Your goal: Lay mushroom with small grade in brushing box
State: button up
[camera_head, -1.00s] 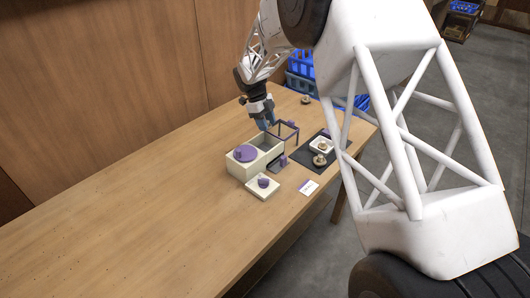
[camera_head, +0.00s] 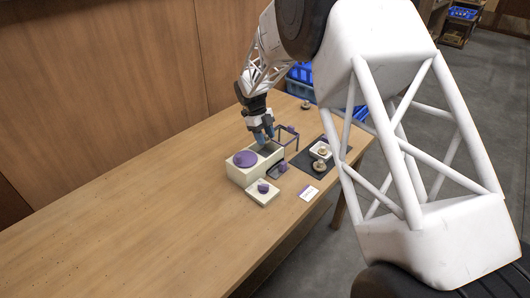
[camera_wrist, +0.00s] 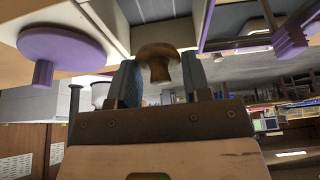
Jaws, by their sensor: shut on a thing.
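My gripper (camera_wrist: 160,80) is shut on a brown-capped mushroom (camera_wrist: 159,58), held between the two blue-grey fingers in the wrist view. In the head view my gripper (camera_head: 263,137) is over the open compartment of a cream box (camera_head: 242,175), with its fingertips close to the opening. The mushroom is not clear in that view. The box has a purple disc (camera_head: 245,159) on its left part; the disc also shows in the wrist view (camera_wrist: 62,48). I cannot tell whether the mushroom touches the box, and no label names the brushing box.
A dark open frame (camera_head: 296,140) stands right behind the box. A black mat (camera_head: 303,164) holds a white tray (camera_head: 314,154) and mushrooms. A cream block (camera_head: 262,199) with a purple knob and a white card (camera_head: 309,193) lie in front. Another mushroom (camera_head: 306,105) sits far back. The left table is clear.

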jog(key=shift+f, duration=1)
jog(key=shift+f, duration=0.1)
jog(key=shift+f, duration=2.4)
jog(key=shift+f, duration=0.1)
jog(key=o, duration=0.4)
jog(key=v, duration=1.2)
jog(key=shift+s+r, duration=0.1)
jog(key=shift+r, duration=0.1)
